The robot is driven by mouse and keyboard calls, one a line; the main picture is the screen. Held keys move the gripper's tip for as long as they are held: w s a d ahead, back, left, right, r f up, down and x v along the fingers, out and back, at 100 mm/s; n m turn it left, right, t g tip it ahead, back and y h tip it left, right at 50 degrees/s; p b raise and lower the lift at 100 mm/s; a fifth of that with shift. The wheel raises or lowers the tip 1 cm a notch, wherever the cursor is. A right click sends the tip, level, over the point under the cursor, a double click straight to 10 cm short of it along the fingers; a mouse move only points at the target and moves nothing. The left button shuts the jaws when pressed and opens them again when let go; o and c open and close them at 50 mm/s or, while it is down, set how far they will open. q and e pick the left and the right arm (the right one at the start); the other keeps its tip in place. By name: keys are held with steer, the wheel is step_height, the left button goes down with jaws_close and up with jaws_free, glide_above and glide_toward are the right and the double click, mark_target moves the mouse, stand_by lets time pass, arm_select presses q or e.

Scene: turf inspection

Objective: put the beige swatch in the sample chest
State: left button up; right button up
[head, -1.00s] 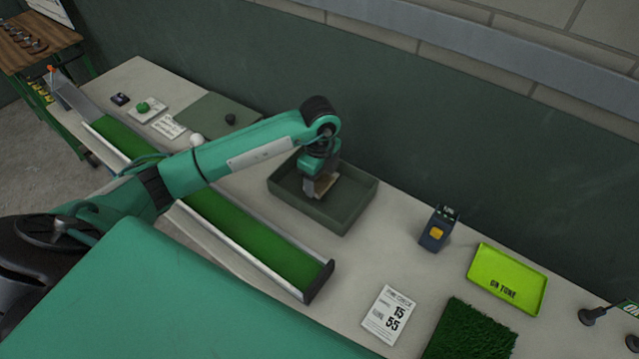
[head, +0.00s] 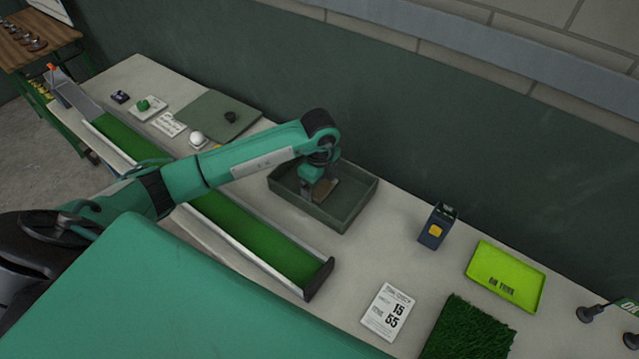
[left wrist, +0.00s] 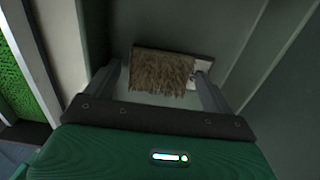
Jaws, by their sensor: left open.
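The beige swatch (left wrist: 162,72) has a shaggy tan top and a pale backing that shows at its right end. It also appears in the head view (head: 326,188), inside an open dark green box (head: 350,215) that looks like the sample chest. My left gripper (head: 318,190) reaches down into this box. In the left wrist view my left gripper (left wrist: 160,85) is open, with a finger on either side of the swatch. The left gripper partly covers the swatch in the head view. My right gripper is not in view.
A long green turf ramp (head: 250,245) with pale rails lies in front of the box. To the right are a dark blue device (head: 437,228), a lime tray (head: 505,277), a printed card (head: 388,312) and a turf square (head: 470,330). The wall (head: 400,130) rises behind.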

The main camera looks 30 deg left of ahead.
mark_target(319, 187)
arm_select(q)
steer(key=shift+r, duration=0.25)
steer(key=shift+w+r, duration=0.1)
steer(key=shift+r, duration=0.3)
step_height(319, 187, up, 11)
steer(key=b, duration=0.3)
